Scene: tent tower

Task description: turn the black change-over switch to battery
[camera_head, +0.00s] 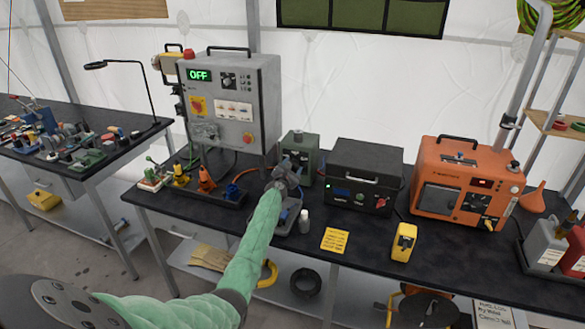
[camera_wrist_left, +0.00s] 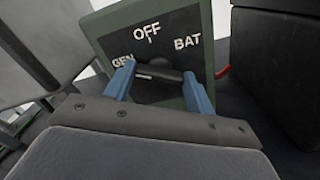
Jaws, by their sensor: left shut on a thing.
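The change-over switch is a green box (camera_head: 299,141) on the black bench, behind my left gripper (camera_head: 284,180). In the left wrist view its dark face (camera_wrist_left: 145,22) carries white marks: GEN at left, OFF at top, BAT at right. A black handle (camera_wrist_left: 158,73) crosses the face below the marks. The blue fingers of my left gripper (camera_wrist_left: 160,86) are shut on this handle, one on each side. The handle lies nearly level; which mark it points to I cannot tell for sure. My right gripper is not in view.
A grey cabinet (camera_head: 250,105) reading OFF stands left of the switch. A black box (camera_head: 364,165) and an orange unit (camera_head: 455,160) stand right. A white bottle (camera_head: 304,221), a yellow note (camera_head: 334,240) and a yellow meter (camera_head: 404,242) lie near the front.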

